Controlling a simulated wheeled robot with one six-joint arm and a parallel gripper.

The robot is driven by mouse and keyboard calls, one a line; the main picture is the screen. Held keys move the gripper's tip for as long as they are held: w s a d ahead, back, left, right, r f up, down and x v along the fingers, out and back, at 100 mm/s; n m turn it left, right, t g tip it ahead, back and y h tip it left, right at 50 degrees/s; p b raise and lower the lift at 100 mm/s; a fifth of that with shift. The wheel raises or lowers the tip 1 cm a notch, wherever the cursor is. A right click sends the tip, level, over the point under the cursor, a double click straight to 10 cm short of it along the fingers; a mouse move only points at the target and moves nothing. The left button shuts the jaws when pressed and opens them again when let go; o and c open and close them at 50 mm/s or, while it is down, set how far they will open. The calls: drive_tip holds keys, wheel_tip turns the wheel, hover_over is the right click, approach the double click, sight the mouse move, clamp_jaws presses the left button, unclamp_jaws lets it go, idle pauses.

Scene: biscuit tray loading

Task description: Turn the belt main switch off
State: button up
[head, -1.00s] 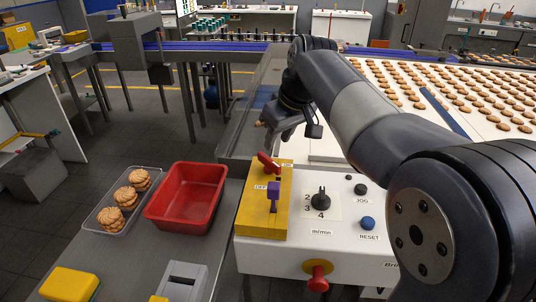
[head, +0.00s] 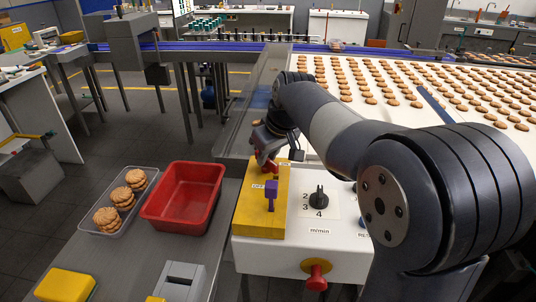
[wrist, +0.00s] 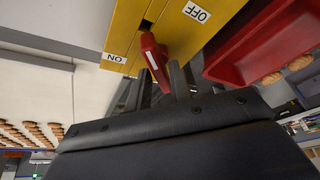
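The belt main switch is a yellow box (head: 263,222) on the left of the white control panel. Its red handle (head: 269,167) sits at the far end, by the ON label; the OFF label (head: 258,187) is nearer. In the wrist view, the red handle (wrist: 152,55) leaves its slot near ON and points toward my gripper (wrist: 163,76). My gripper is open, one finger on each side of the handle; I cannot tell whether they touch it. In the head view, my gripper (head: 266,155) is low over the handle, partly hiding it.
A black dial (head: 319,197) and a red knob (head: 316,277) are on the panel. A red bin (head: 165,222) and a biscuit tray (head: 101,228) stand to the left. My arm covers the panel's right side.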

clamp_jaws()
drive_tip(key=m+h+p, duration=0.1)
drive_tip(key=m, duration=0.1)
drive_tip(key=m+p, duration=0.1)
drive_tip(key=m, duration=0.1)
drive_tip(key=shift+a+r+m+t+h, duration=0.1)
drive_tip(key=shift+a+m+t+h, duration=0.05)
drive_tip(key=shift+m+t+h, duration=0.2)
drive_tip(key=m+h+p, duration=0.1)
drive_tip(key=m, duration=0.3)
drive_tip(key=shift+a+h, duration=0.1)
drive_tip(key=shift+h, duration=0.25)
drive_tip(key=shift+m, duration=0.25)
drive_tip(key=shift+o, duration=1.7)
unclamp_jaws()
